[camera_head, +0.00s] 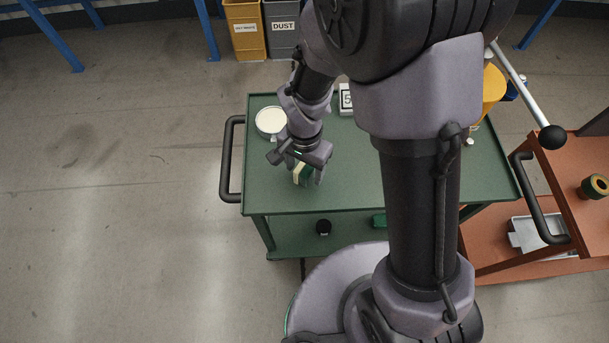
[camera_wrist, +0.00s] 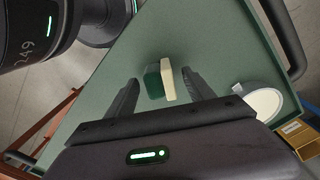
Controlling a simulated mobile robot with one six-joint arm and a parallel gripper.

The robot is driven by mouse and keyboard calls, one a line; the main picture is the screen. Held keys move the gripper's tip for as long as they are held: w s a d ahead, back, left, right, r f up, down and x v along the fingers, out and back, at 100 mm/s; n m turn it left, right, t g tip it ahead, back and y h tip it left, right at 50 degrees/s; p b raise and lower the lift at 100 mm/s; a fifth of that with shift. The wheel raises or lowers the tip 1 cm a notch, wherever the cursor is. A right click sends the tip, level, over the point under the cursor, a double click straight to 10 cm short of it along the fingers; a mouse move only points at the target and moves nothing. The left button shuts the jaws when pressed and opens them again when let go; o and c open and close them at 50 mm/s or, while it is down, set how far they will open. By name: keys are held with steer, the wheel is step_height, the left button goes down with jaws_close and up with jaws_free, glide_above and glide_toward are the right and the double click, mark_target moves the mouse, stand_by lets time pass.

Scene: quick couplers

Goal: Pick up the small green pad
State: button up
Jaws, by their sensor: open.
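The small green pad (camera_wrist: 153,84) is a little block with a dark green side and a cream side. It rests on the green cart top (camera_head: 390,185). In the wrist view it shows between the two fingers of my gripper (camera_wrist: 160,77), with a gap on each side. In the head view the pad (camera_head: 301,176) is partly hidden by my gripper (camera_head: 304,169), which is over it near the left part of the cart. My gripper is open and holds nothing.
A round pale dish (camera_head: 270,121) stands on the cart behind my gripper; it also shows in the wrist view (camera_wrist: 264,103). A number sign (camera_head: 347,99) stands at the back. A black handle (camera_head: 231,160) edges the cart's left. An orange cart (camera_head: 585,215) stands at right.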

steer(key=shift+r, duration=0.2)
steer(key=shift+c, duration=0.9)
jaws_close()
